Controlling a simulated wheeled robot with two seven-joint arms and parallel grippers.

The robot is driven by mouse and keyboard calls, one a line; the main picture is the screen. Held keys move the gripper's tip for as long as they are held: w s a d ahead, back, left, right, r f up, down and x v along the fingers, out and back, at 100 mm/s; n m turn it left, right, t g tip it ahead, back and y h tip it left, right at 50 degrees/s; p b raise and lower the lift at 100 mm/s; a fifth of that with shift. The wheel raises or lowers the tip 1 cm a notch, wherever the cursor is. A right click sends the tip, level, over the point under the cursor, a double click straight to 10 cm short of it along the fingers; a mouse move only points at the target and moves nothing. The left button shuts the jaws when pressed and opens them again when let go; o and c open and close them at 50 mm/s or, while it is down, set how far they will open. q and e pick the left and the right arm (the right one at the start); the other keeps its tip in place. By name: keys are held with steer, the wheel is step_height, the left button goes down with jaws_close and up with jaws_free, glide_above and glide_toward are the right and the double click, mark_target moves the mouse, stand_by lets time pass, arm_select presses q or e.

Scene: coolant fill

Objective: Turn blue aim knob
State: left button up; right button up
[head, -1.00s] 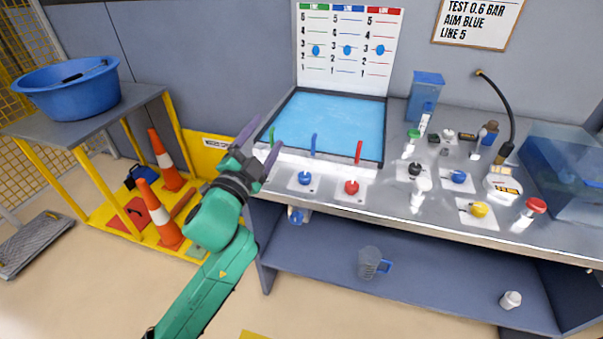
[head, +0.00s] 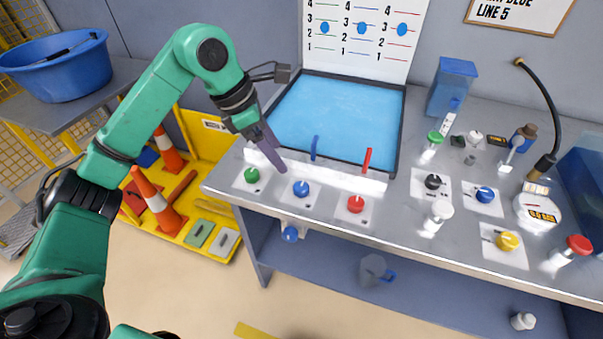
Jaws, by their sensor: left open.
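The blue knob (head: 301,188) sits on a white plate at the bench's front edge, between the green knob (head: 252,175) and the red knob (head: 355,204). Behind it stands a blue nozzle (head: 314,148) at the front of the blue basin (head: 335,120). My left gripper (head: 267,168) points down with its purple fingers apart and empty. It appears above and to the left of the blue knob, near the green knob, apart from both. The green nozzle is hidden behind the gripper. My right gripper is not in view.
A second blue knob (head: 485,195) sits at right, near a black knob (head: 433,182) and a yellow knob (head: 508,241). A red nozzle (head: 366,160) and a white-capped bottle (head: 438,217) stand nearby. The scale board (head: 366,45) is behind the basin.

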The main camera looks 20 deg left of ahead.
mark_target(301, 186)
arm_select(q)
steer(key=p+x, duration=0.1)
steer(key=x, duration=0.8)
steer(key=shift+f, duration=0.1)
steer(key=shift+p+x, duration=0.35)
steer(key=shift+x, duration=0.9)
steer(key=shift+s+d+f, duration=0.1)
steer(key=shift+d, duration=0.1)
steer(key=shift+c, duration=1.2)
jaws_close()
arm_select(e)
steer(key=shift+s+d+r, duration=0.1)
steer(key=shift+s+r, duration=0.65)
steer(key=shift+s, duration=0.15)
